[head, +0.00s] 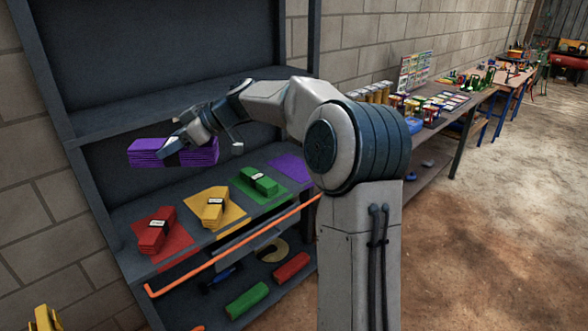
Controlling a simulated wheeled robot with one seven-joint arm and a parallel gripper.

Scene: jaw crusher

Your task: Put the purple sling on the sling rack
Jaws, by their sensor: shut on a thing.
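The purple sling (142,153) is a folded, layered bundle at the left. My gripper (174,150) is shut on it from above and holds it in the air above the rack shelf. The sling rack (130,255) is a dark metal shelf unit with coloured patches on its middle shelf. A red sling (158,230) lies on the red patch, a yellow sling (213,206) on the yellow patch and a green sling (258,182) on the green patch. The purple patch (291,168) at the right end of the shelf is bare, partly behind my arm.
An orange bar (230,250) runs along the rack's front. The lower shelf holds a green roll (247,300), a red roll (291,267) and other items. A workbench (455,105) with many small parts stands along the wall at right. The floor (480,230) at right is clear.

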